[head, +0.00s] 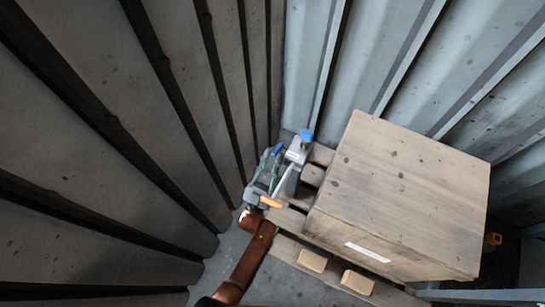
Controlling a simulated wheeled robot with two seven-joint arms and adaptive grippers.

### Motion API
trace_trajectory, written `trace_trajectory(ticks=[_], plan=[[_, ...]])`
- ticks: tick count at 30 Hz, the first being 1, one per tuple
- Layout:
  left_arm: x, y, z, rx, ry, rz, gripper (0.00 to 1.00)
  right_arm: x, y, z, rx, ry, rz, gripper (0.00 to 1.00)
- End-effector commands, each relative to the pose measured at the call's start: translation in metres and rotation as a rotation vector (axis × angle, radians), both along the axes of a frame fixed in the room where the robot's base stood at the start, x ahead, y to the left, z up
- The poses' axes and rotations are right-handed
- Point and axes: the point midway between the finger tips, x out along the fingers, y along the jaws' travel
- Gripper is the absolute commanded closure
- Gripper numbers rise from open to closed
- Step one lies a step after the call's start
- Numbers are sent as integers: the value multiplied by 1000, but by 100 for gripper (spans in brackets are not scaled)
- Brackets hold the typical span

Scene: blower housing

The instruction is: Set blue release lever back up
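In the head view a small grey metal unit (297,152) with a round blue cap (307,136) stands at the back left corner of a pallet. A short blue bar (277,150), which looks like the lever, slants just left of the unit. My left gripper (270,156) reaches up from below, with its greenish fingers beside the blue bar. Touching or apart is too small to tell, and so is whether the fingers are closed on it. An orange piece (271,202) shows at the gripper's base. My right gripper is not in view.
A large wooden box (405,190) sits on the wooden pallet (312,174), close right of the unit. Dark ribbed walls (100,150) rise close on the left, pale corrugated walls (400,60) behind. Some grey floor (225,262) is clear at lower left.

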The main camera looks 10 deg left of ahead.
Motion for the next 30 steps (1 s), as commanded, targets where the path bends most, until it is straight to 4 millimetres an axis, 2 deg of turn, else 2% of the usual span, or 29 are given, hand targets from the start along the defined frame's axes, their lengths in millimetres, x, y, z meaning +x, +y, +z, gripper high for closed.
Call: trace_trajectory(ticks=[3, 12, 26, 30], plan=[[0, 0, 0, 0, 0, 0, 81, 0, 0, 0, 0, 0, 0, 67], [0, 0, 0, 0, 0, 0, 100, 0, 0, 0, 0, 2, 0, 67], [0, 0, -1, 0, 1, 0, 100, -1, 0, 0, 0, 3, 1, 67], [0, 0, 3, 4, 9, 1, 100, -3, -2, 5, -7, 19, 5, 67]])
